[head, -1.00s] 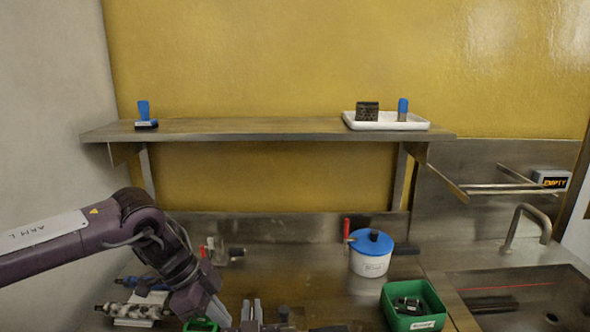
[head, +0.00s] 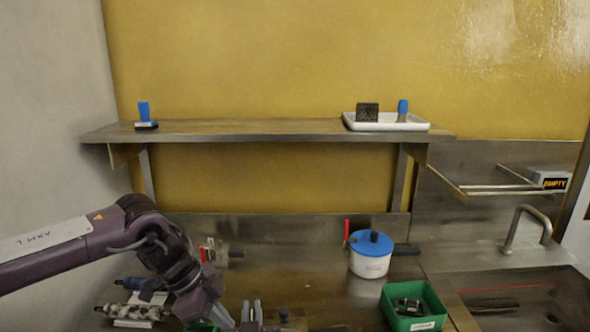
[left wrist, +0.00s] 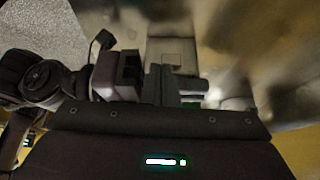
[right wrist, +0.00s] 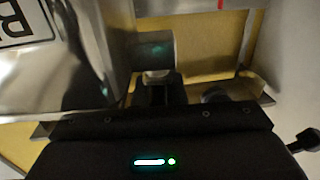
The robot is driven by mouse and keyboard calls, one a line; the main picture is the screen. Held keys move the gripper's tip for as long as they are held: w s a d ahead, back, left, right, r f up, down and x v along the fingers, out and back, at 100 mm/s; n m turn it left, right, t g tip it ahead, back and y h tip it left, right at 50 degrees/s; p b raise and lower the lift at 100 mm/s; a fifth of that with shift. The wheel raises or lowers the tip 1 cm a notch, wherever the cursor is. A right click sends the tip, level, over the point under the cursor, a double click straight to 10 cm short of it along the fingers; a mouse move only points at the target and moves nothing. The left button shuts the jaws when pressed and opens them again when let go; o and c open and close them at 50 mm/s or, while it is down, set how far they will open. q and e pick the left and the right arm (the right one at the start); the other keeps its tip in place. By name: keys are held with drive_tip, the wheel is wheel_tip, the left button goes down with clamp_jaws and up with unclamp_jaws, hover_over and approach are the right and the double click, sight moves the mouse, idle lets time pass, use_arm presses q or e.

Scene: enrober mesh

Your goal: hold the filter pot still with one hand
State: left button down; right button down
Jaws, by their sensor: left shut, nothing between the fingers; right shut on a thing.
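In the right wrist view my right gripper (right wrist: 157,92) is shut on a short grey cylindrical piece (right wrist: 156,48). A large shiny steel body (right wrist: 65,65) with a lettered label stands to its left. I cannot tell which of these belongs to the filter pot. My left gripper (left wrist: 161,84) is shut and empty in the left wrist view, near pale grey metal parts (left wrist: 178,55). In the head view the left arm (head: 195,290) reaches down to the bottom edge. Two grey prongs (head: 252,314) stand beside it; what they belong to is cut off.
A white pot with a blue lid (head: 370,264) stands on the steel counter (head: 310,255). A green bin (head: 430,296) is in front of it, with a sink (head: 530,300) at right. A shelf (head: 270,130) spans the back, bearing a white tray (head: 420,126) and a blue-handled stamp (head: 144,112).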

use_arm(q)
drive_tip(key=shift+w+d, duration=0.15)
drive_tip(key=shift+d, duration=0.2)
idle(0.4)
drive_tip(key=shift+w+a, duration=0.1)
drive_tip(key=shift+w, duration=0.3)
drive_tip(key=shift+w, duration=1)
drive_tip(key=shift+w, duration=0.1)
idle(0.6)
wheel_tip(320, 180, up, 6)
drive_tip(key=shift+a, duration=0.25)
idle(0.4)
